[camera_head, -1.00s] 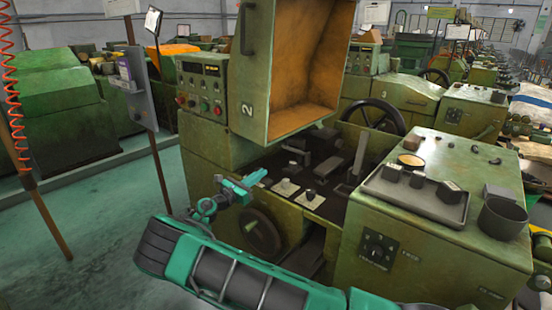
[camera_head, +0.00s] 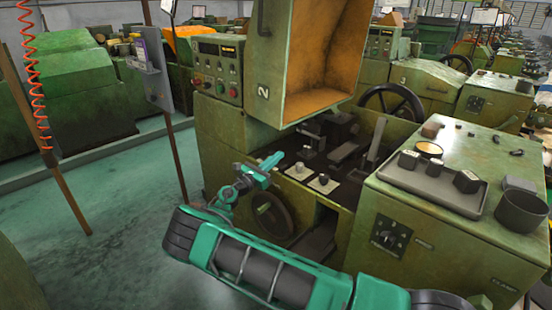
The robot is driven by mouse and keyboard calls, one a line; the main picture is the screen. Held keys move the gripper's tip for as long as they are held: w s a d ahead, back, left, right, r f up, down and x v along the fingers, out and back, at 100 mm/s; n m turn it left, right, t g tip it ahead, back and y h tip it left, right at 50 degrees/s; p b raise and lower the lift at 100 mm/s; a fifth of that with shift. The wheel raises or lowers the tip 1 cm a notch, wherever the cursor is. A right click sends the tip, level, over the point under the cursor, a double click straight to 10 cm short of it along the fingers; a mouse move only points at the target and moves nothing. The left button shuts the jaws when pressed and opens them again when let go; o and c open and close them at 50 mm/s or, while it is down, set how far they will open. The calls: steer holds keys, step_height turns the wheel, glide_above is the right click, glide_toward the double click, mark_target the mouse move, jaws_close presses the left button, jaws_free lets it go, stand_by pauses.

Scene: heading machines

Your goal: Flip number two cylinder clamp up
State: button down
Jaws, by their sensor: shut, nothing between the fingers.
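The green machine marked number 2 (camera_head: 225,130) stands in the middle, with its hood (camera_head: 330,98) raised and showing an orange inside. Below the hood, a dark work bay holds blocks and levers, among them an upright grey lever (camera_head: 376,138) and a flat dark bar (camera_head: 346,152). I cannot tell which of these parts is the cylinder clamp. My gripper (camera_head: 277,159), at the end of the teal arm, is shut and empty. It appears at the bay's left front edge, apart from the levers in the picture.
Two small knobs on light plates (camera_head: 308,175) lie right of my gripper. A handwheel (camera_head: 272,215) is below it. A grey tray (camera_head: 432,185) and a dark cup (camera_head: 521,208) stand on the right cabinet. A post with a sign box (camera_head: 152,68) is at left, beside open floor.

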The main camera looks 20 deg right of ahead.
steer(key=x, duration=0.6)
steer(key=shift+w+d+r, duration=0.1)
steer(key=shift+w+d, duration=0.05)
steer(key=shift+d, duration=0.15)
steer(key=shift+w+d+r, duration=0.2)
steer(key=shift+d+r, duration=0.15)
steer(key=shift+r, duration=0.25)
steer(key=shift+w+d+r, duration=0.2)
steer(key=shift+d+r, duration=0.2)
steer(key=shift+r, duration=0.2)
steer(key=shift+w+d+r, duration=0.25)
steer(key=shift+d+r, duration=0.1)
steer(key=shift+r, duration=0.25)
